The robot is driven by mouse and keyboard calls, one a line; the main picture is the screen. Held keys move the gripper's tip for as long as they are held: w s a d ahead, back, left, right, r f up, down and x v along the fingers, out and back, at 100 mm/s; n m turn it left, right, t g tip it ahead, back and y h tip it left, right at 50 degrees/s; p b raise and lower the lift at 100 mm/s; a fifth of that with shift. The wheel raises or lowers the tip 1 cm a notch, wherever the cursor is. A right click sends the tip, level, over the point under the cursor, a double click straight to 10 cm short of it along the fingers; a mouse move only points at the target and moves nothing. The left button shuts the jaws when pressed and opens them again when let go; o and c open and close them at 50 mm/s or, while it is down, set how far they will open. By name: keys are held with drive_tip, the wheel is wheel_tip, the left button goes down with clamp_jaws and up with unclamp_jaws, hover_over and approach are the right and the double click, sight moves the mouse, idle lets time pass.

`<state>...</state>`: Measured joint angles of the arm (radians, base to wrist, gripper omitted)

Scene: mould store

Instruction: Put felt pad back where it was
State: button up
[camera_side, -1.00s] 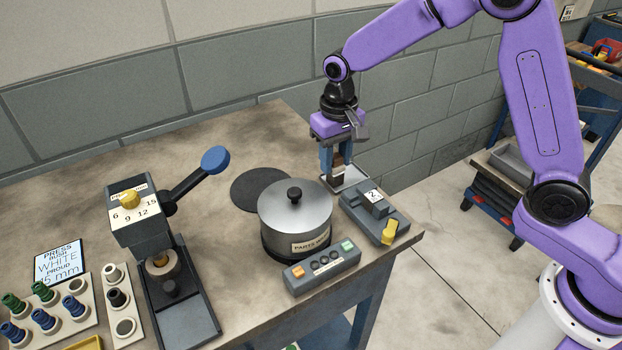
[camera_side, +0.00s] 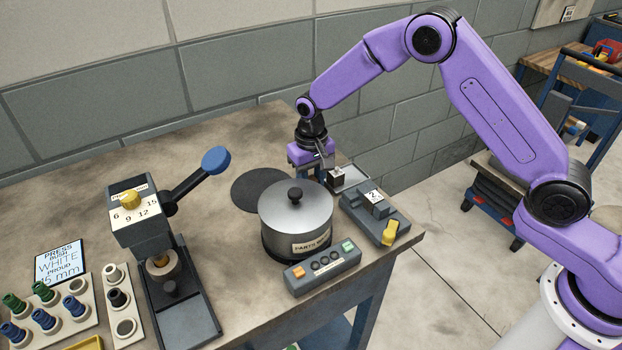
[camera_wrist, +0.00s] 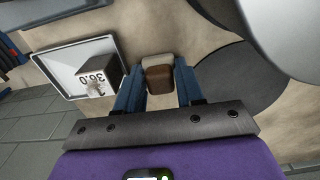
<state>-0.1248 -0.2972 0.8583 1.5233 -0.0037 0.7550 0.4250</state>
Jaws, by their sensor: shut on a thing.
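My gripper (camera_wrist: 159,82) is shut on a small two-tone block, brown with a beige end, which I take to be the felt pad (camera_wrist: 159,80). In the wrist view the block sits between the blue fingers over bare tabletop. In the side view my gripper (camera_side: 312,168) is low behind the pot, and its fingertips and the block are hidden. I cannot tell whether the block touches the table. A flat dark round mat (camera_side: 260,188) lies left of the gripper; it also shows in the wrist view (camera_wrist: 238,84).
The lidded metal pot (camera_side: 294,222) stands directly in front of my gripper. A pale tray (camera_wrist: 62,62) with a dark block (camera_wrist: 97,80) is close on the other side. A grey fixture (camera_side: 352,212), button box (camera_side: 322,268) and lever press (camera_side: 140,230) stand nearer. The back-left tabletop is clear.

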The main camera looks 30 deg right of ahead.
sight(311, 178)
drive_tip(key=shift+f, duration=0.15)
drive_tip(key=o, duration=0.7)
drive_tip(key=shift+o, duration=0.2)
wheel_tip(311, 178, up, 12)
